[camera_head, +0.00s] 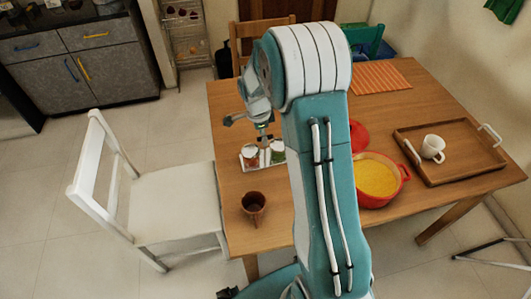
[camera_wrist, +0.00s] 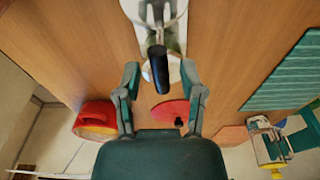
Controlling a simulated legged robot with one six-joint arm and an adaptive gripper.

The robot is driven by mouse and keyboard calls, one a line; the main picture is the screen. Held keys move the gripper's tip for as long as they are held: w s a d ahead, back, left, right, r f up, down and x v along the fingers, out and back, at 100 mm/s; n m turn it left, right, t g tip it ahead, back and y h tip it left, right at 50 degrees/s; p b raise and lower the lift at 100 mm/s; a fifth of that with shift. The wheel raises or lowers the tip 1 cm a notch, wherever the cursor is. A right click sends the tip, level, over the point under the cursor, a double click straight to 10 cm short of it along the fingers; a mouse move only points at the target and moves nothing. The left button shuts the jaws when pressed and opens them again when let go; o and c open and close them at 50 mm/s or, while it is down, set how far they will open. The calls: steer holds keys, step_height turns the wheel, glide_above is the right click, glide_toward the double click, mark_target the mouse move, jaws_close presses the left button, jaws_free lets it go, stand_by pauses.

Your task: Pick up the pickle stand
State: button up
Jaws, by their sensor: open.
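The pickle stand (camera_head: 262,161) is a small white tray holding jars with red and green contents, on the left part of the wooden table. In the wrist view the white stand (camera_wrist: 150,12) is at the top, with a dark upright handle (camera_wrist: 158,72) reaching toward the camera. My gripper (camera_head: 250,127) is above the stand in the head view. In the wrist view my gripper (camera_wrist: 160,78) has its fingers spread, one on each side of the dark handle, with gaps between. Whether the handle's depth matches the fingertips, I cannot tell. My arm hides part of the table.
A brown clay cup (camera_head: 254,203) stands just in front of the stand. A red pot of yellow food (camera_head: 377,178) and its red lid (camera_head: 358,136) are to the right. Farther right is a wooden tray (camera_head: 465,168) with a white mug (camera_head: 432,148). A white chair (camera_head: 175,200) stands left.

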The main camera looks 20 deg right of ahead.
mark_target(264, 157)
step_height(264, 157, down, 3)
steer(key=shift+a+r, duration=0.1)
steer(key=shift+a, duration=0.05)
steer(key=shift+f, duration=0.35)
steer(key=shift+d+f, duration=0.1)
steer(key=shift+d, duration=0.6)
jaws_close()
steer(key=shift+a, duration=0.4)
